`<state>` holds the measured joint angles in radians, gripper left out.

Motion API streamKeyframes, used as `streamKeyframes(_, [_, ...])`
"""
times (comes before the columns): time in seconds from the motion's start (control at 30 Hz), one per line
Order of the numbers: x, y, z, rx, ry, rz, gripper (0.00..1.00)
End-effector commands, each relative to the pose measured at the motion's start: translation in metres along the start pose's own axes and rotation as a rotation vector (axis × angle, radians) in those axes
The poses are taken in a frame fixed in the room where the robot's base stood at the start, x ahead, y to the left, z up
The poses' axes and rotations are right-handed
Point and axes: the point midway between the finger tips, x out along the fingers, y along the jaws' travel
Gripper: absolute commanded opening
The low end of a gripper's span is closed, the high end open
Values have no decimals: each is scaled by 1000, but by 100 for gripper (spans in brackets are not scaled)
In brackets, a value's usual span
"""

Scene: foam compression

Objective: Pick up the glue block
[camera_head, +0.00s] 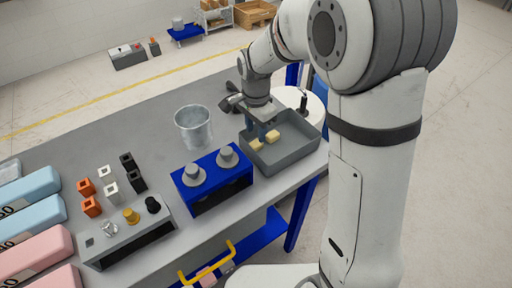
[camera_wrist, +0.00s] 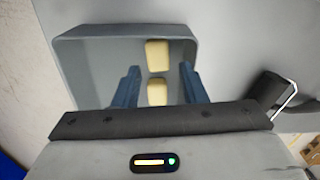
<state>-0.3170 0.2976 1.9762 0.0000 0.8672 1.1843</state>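Two pale yellow blocks, which look like the glue blocks, lie in a grey tray (camera_head: 296,158). In the head view one block (camera_head: 271,135) is further right and the other block (camera_head: 256,146) is nearer the front left. In the wrist view one block (camera_wrist: 157,54) lies beyond the fingertips and the other block (camera_wrist: 157,93) lies between the blue fingers, partly hidden by the gripper body. My gripper (camera_wrist: 159,72) is open, with a gap between each finger and the nearer block. It points down into the tray; I cannot tell its exact height.
A clear cup (camera_head: 193,126) stands left of the tray. A blue box with two grey knobs (camera_head: 213,180) stands in front of it. A white round object (camera_head: 301,103) is behind the tray.

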Motion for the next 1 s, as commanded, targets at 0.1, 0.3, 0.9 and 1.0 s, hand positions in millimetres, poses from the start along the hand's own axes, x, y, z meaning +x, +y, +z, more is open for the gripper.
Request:
streamKeyframes(0.1, [20,2,1,0,-1,2,38])
streamKeyframes(0.3, [45,3,2,0,-1,2,38])
streamKeyframes(0.9, [45,3,1,1,0,1,11])
streamKeyframes(1.0, [45,4,1,1,0,0,5])
